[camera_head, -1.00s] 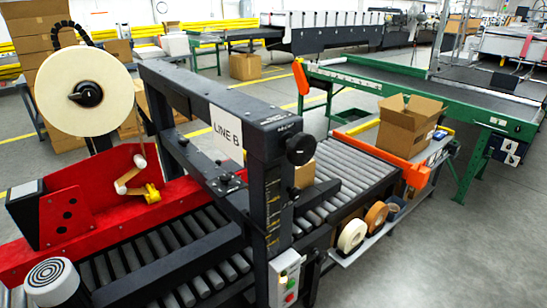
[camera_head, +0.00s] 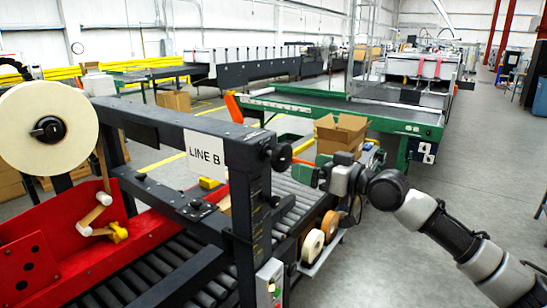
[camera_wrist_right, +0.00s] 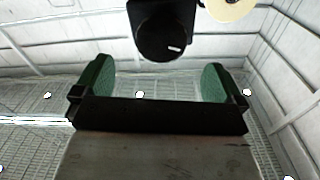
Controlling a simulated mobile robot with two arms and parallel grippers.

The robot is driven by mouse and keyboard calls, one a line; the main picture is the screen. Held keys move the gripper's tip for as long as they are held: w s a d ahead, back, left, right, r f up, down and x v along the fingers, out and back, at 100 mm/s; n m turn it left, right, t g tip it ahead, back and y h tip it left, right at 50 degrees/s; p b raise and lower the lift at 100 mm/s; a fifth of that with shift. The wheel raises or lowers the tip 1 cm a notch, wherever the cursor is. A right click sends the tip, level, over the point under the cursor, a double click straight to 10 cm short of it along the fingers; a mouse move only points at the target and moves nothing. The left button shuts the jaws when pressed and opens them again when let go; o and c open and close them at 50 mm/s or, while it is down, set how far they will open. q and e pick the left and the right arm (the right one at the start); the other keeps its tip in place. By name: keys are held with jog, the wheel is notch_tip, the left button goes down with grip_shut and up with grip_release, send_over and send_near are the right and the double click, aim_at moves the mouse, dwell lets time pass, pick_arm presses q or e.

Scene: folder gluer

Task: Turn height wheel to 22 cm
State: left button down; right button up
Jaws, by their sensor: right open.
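The height wheel (camera_head: 281,156), a round black knob, sits on the near end of the LINE B crossbeam (camera_head: 180,143). It also shows above my fingers in the right wrist view (camera_wrist_right: 163,32). Small scale marks run down the black upright (camera_head: 256,205) below it; the numbers are too small to read. My right gripper (camera_head: 298,174), with green finger pads, is close to the wheel, right of it and slightly lower in the head view. In the right wrist view the open jaws (camera_wrist_right: 157,80) have nothing between them and stand apart from the wheel. My left gripper is out of view.
A large tape roll (camera_head: 48,128) stands at the left above red guards (camera_head: 35,262). An open cardboard box (camera_head: 340,133) sits beyond my right gripper. Smaller tape rolls (camera_head: 312,245) lie on a side shelf. Free floor (camera_head: 390,265) lies to the right.

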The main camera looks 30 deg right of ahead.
aim_at(286, 159)
jog(key=p+x, duration=0.4)
jog(key=x, duration=0.5)
jog(key=shift+w+a+r+p, duration=0.15)
jog(key=shift+w+p, duration=0.05)
jog(key=shift+p, duration=0.2)
jog(key=shift+w+a, duration=0.15)
jog(key=shift+w, duration=0.15)
jog(key=c, duration=0.9)
jog(key=shift+m, duration=0.4)
